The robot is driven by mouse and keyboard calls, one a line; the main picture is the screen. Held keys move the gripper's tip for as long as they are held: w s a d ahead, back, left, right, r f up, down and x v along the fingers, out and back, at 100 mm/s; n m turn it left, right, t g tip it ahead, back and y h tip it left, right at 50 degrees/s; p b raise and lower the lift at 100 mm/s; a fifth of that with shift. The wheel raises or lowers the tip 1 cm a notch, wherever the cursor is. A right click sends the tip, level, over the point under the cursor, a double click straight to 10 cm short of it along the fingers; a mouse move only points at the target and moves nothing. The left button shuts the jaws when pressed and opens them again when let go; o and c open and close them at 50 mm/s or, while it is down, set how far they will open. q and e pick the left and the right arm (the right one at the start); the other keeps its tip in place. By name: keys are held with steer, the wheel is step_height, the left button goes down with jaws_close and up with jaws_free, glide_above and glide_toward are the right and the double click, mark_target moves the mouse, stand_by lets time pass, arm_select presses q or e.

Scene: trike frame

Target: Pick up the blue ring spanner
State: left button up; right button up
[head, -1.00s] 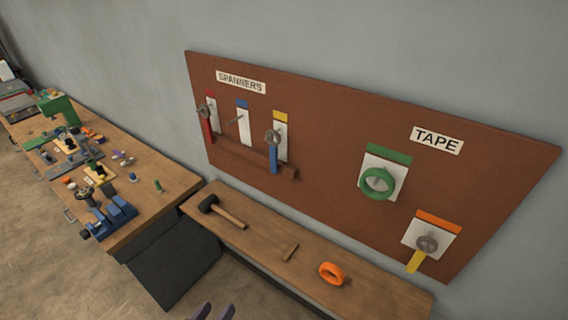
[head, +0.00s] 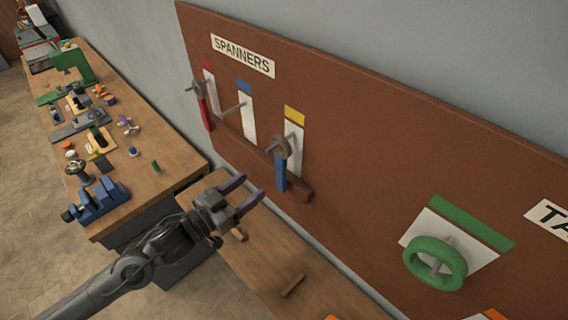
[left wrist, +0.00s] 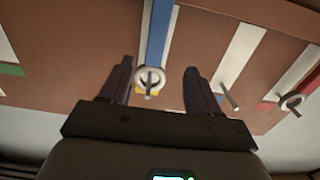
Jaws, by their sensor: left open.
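The blue ring spanner (head: 281,172) hangs by its grey ring from a peg on the brown board, over the white strip with the yellow label (head: 294,115). In the left wrist view the spanner (left wrist: 158,35) shows with its ring around the peg, between my two fingers in the picture. My left gripper (head: 247,193) is open and empty. It is in front of the board, left of and a little below the spanner, apart from it in the head view. The fingers also show in the left wrist view (left wrist: 160,88). My right gripper is not in view.
A red spanner (head: 203,105) hangs at the left, and the blue-labelled peg (head: 235,107) is empty. A brown ledge (head: 300,190) runs below the spanners. A green tape ring (head: 436,262) hangs at right. A cluttered workbench (head: 160,145) stands left.

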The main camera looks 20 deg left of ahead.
mark_target(278, 167)
arm_select(q)
steer(key=x, duration=0.2)
steer(key=r+p+x, duration=0.1)
steer(key=x, duration=0.1)
steer(key=shift+w, duration=0.15)
steer(key=shift+w+d+f, duration=0.15)
steer(key=shift+w+d, duration=0.15)
steer(key=shift+w, duration=0.25)
steer(key=shift+d+p+x, duration=0.15)
steer(key=shift+p+x, duration=0.45)
steer(key=shift+x, duration=0.6)
steer(key=shift+d+p+x, duration=0.15)
steer(key=shift+p+x, duration=0.45)
steer(key=shift+x, duration=0.6)
steer(key=shift+w+d, duration=0.1)
steer(key=shift+w, duration=0.05)
jaws_close()
